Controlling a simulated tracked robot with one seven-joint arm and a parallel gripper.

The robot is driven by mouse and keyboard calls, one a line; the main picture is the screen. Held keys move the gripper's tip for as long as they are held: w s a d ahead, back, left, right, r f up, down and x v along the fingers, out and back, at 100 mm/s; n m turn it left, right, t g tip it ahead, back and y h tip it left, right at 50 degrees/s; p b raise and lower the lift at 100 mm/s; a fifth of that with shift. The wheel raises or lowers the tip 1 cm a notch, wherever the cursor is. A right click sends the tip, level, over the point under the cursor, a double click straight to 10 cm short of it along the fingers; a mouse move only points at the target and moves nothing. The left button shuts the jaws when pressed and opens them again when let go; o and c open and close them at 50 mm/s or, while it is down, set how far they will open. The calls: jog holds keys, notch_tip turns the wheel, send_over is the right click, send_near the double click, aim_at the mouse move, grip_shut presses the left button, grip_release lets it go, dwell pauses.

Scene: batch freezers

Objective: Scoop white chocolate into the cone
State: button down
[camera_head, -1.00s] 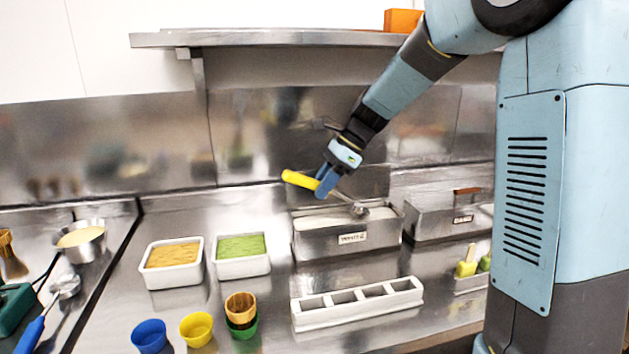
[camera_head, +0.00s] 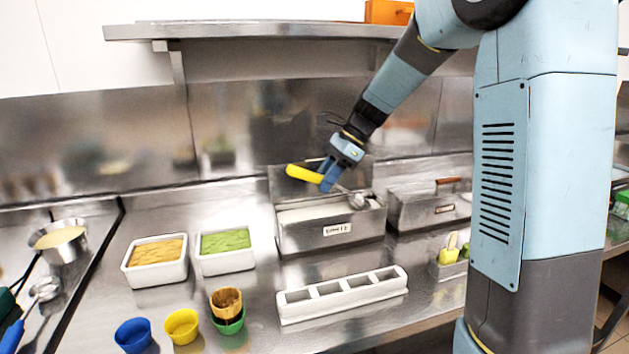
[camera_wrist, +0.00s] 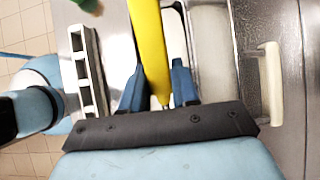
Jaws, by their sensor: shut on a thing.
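My gripper (camera_head: 328,182) is shut on the yellow handle (camera_head: 304,173) of a scoop, with the metal scoop head (camera_head: 357,200) on the right. The scoop head is over the right end of an open metal tub (camera_head: 305,236) with white contents (camera_head: 312,213); whether it holds any is too small to tell. In the wrist view the yellow handle (camera_wrist: 149,45) lies between the blue fingers (camera_wrist: 158,90). A brown cone-like cup (camera_head: 227,299) stands in a green cup (camera_head: 229,324) at the front, left of and below my gripper.
A white slotted holder (camera_head: 345,296) stands before the tub. Trays with orange (camera_head: 155,274) and green (camera_head: 225,264) contents are left. Blue (camera_head: 133,336) and yellow (camera_head: 182,327) cups are front left. Another metal tub (camera_head: 420,212) is right. A shelf (camera_head: 250,31) hangs above.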

aim_at(308, 171)
jog(key=shift+w+d, duration=0.15)
jog(key=shift+d, duration=0.6)
jog(key=shift+w+d, duration=0.15)
jog(key=shift+d, duration=0.6)
jog(key=shift+s+a+f+h, duration=0.15)
jog(key=shift+a+f+h, duration=0.15)
jog(key=shift+a+h, duration=0.2)
jog(key=shift+s+a+r, duration=0.1)
jog(key=shift+a+r, duration=0.25)
jog(key=shift+r, duration=0.3)
jog(key=shift+a+r, duration=0.3)
jog(key=shift+r, duration=0.4)
jog(key=shift+s+a+r, duration=0.1)
jog(key=shift+a+r, duration=0.25)
jog(key=shift+r, duration=0.3)
jog(key=shift+s+a+t+h, duration=0.2)
jog(key=shift+a+t+h, duration=0.05)
jog(key=shift+a+h, duration=0.75)
jog(key=shift+s+a+t+h, duration=0.2)
jog(key=shift+a+t+h, duration=0.05)
jog(key=shift+a+h, duration=0.7)
jog(key=shift+a, duration=0.15)
